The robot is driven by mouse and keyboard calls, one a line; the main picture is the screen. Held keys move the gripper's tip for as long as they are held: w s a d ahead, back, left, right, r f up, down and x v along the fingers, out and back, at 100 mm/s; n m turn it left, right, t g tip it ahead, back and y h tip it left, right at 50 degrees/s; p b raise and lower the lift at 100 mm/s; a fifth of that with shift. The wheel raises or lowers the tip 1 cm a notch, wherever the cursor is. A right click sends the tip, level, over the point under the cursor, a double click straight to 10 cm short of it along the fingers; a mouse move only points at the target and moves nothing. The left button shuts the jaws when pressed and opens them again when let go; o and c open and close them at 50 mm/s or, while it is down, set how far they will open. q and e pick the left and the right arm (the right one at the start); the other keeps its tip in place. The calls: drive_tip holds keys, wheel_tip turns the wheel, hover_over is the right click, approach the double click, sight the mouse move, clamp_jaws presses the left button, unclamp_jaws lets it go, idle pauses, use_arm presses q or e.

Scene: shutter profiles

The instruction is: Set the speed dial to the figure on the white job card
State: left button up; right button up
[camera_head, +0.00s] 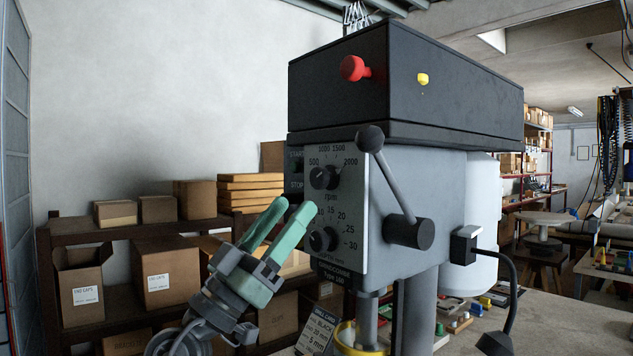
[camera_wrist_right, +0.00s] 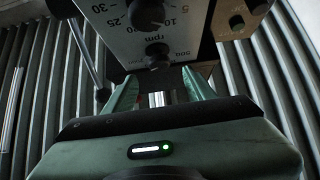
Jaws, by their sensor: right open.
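The grey machine has a pale dial plate with two black knobs. The upper knob is the speed dial (camera_head: 323,177), marked rpm from 500 to 2000; it also shows, upside down, in the right wrist view (camera_wrist_right: 157,55). Its exact setting is too small to tell. My right gripper (camera_head: 295,207) is open and empty, its green fingers pointing at the plate just below and left of the speed dial. In the wrist view the fingers (camera_wrist_right: 160,86) stand apart, in front of that knob.
The lower knob (camera_head: 322,240), with a scale up to 30, sits close to my fingers. A lever with a black ball (camera_head: 370,139) juts out beside the plate. A red button (camera_head: 352,68) is above. Shelves with cardboard boxes (camera_head: 170,275) stand behind left.

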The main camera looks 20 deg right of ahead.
sight(316, 185)
drive_tip(key=p+x, duration=0.1)
drive_tip(key=x, duration=0.2)
drive_tip(key=shift+d+r, duration=0.2)
drive_tip(key=x, duration=0.1)
drive_tip(key=p+x, duration=0.1)
drive_tip(key=x, duration=0.1)
drive_tip(key=shift+d+f+p, duration=0.2)
drive_tip(key=shift+p, duration=0.1)
drive_tip(key=shift+w, duration=0.1)
clamp_jaws()
use_arm(q)
drive_tip(key=r, duration=0.3)
drive_tip(key=shift+d, duration=0.35)
drive_tip(key=shift+f, duration=0.15)
use_arm(e)
drive_tip(key=shift+f, duration=0.1)
